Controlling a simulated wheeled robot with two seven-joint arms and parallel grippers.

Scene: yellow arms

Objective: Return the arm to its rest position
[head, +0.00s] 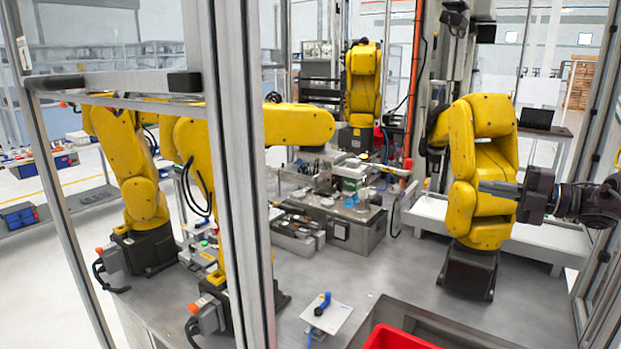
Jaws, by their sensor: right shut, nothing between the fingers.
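My right gripper (492,189) comes in from the right edge of the head view, with its dark wrist behind it. Its fingers point left and are together, with nothing between them. They appear in front of a yellow robot arm (472,140) on a dark base; I cannot tell whether they touch it. My left gripper is not in view.
More yellow arms (362,85) stand around a metal workbench (400,285) with a fixture block (335,222). A thick frame post (240,180) crosses the left part. A red bin (395,338) is at the bottom. A blue-handled tool (322,304) lies on a white sheet.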

